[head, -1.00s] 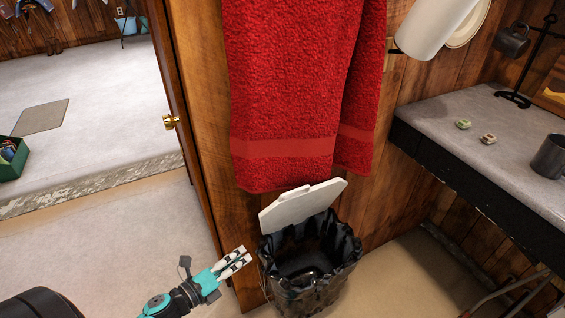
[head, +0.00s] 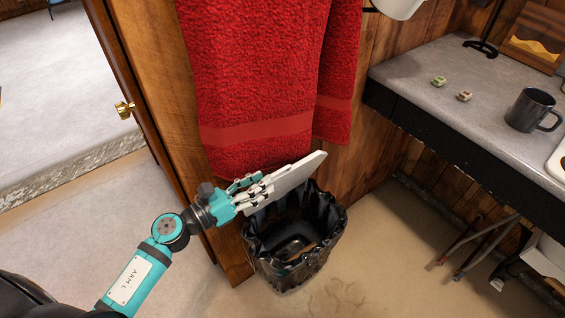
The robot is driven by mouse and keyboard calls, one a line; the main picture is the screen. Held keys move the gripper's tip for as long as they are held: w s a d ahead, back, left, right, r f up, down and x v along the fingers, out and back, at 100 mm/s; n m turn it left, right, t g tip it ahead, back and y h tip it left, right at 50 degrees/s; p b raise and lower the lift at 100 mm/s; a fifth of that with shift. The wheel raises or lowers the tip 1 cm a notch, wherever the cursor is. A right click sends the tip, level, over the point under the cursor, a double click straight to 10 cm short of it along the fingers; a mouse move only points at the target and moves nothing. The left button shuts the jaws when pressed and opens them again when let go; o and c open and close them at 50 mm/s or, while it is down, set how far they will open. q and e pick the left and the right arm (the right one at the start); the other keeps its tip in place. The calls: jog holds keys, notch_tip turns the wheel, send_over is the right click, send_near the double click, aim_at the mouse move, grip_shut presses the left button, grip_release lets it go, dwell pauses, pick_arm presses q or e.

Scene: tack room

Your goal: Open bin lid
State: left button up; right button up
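The bin (head: 292,268) stands on the floor below the red towel, with a black liner folded over its rim. Its light grey lid (head: 303,172) is up and tilted above the back of the mouth, so the dark inside shows. My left gripper (head: 268,190) comes in from the left and is at the lid's left end, overlapping it in the view. The fingers lie close to or against the lid; whether they grip it cannot be told. My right gripper is not in view.
A red towel (head: 265,75) hangs just behind the lid. A door edge with a brass knob (head: 124,109) is at the left. A grey counter (head: 435,85) with a dark mug (head: 532,110) is at the right. The floor in front of the bin is clear.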

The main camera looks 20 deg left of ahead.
aim_at(288, 167)
pick_arm(q)
jog(key=p+x, duration=0.1)
jog(key=x, duration=0.6)
jog(key=shift+w+d, duration=0.1)
jog(key=shift+d, duration=0.05)
grip_shut()
